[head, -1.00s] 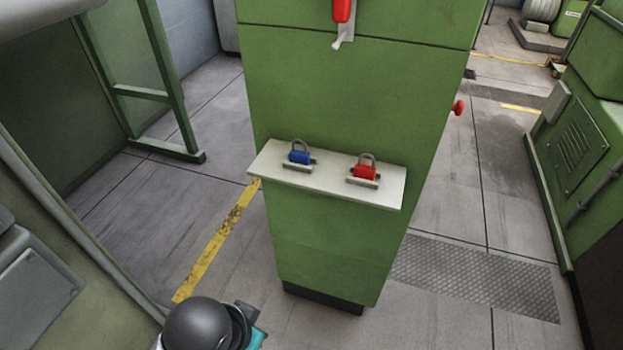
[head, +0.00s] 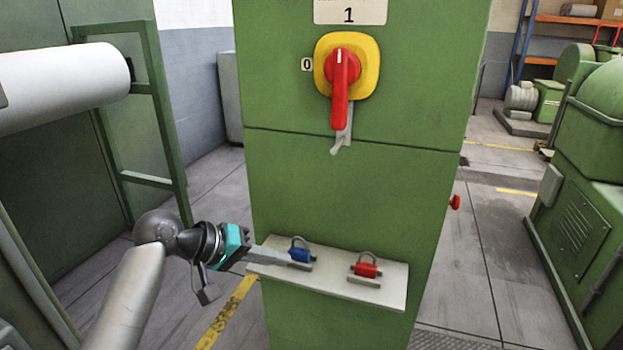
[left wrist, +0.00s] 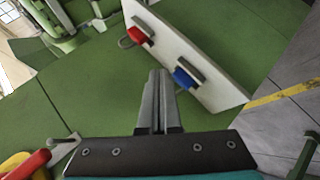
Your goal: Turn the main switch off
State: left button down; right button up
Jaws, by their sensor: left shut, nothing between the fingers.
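The main switch is a red handle (head: 341,90) on a yellow round-cornered plate (head: 368,62), high on the green cabinet (head: 350,190). The handle hangs straight down; a "1" shows above it and a "0" to its left. A grey metal tab (head: 344,138) sticks out below the handle. In the left wrist view, part of the red handle (left wrist: 25,165) shows at the lower left. My left gripper (head: 308,265) is shut and empty, well below the switch, by the shelf's left end. Its closed fingers (left wrist: 155,80) point up in the wrist view. My right gripper is not in view.
A pale shelf (head: 330,287) on the cabinet front carries a blue padlock (head: 300,252) and a red padlock (head: 366,268). My left fingers overlap the blue padlock's base in the head view. A red knob (head: 454,202) juts from the cabinet's right side. Green machinery (head: 580,190) stands at right.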

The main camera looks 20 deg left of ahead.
aim_at(340, 91)
pick_arm(q)
jog(key=w+a+r+n+t+h, duration=0.1)
jog(key=a+r+h, duration=0.1)
jog(key=r, duration=0.6)
jog(key=w+a+r+n+t+h, duration=0.1)
jog(key=w+a+r, duration=0.1)
jog(key=r, duration=0.6)
jog(key=w+a+r+n+t+h, duration=0.1)
jog(key=a+r, duration=0.3)
jog(key=r, duration=0.4)
jog(key=shift+w+r+n+t+h, duration=0.25)
jog(key=shift+w+n+t+h, duration=0.15)
jog(key=shift+t+h, duration=0.3)
jog(key=shift+d, duration=0.1)
jog(key=s+d+p+x, duration=0.2)
jog(key=p+x, duration=0.1)
jog(key=x, duration=0.9)
jog(key=shift+w+d, duration=0.15)
jog(key=shift+d, duration=0.15)
